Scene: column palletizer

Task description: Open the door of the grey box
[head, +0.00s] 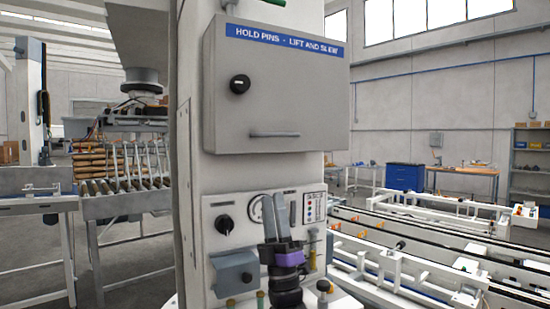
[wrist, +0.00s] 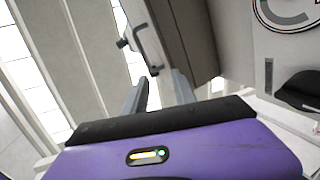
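The grey box (head: 275,90) is fixed high on a pale column, under a blue "HOLD PINS - LIFT AND SLEW" label. Its door looks closed. The door has a black round knob (head: 239,84) at upper left and a horizontal bar handle (head: 274,134) near its lower edge. My gripper (head: 274,197) points upward below the box, apart from the handle. In the wrist view my gripper (wrist: 160,80) has its two fingers apart with nothing between them. The box's underside (wrist: 187,38) and the handle (wrist: 138,52) show beyond the fingertips.
Below the box is a panel with a black rotary switch (head: 225,224), a dial gauge partly hidden by my gripper, and a smaller grey box (head: 234,273). A roller conveyor (head: 125,190) stands at left. White conveyor frames (head: 400,262) fill the right.

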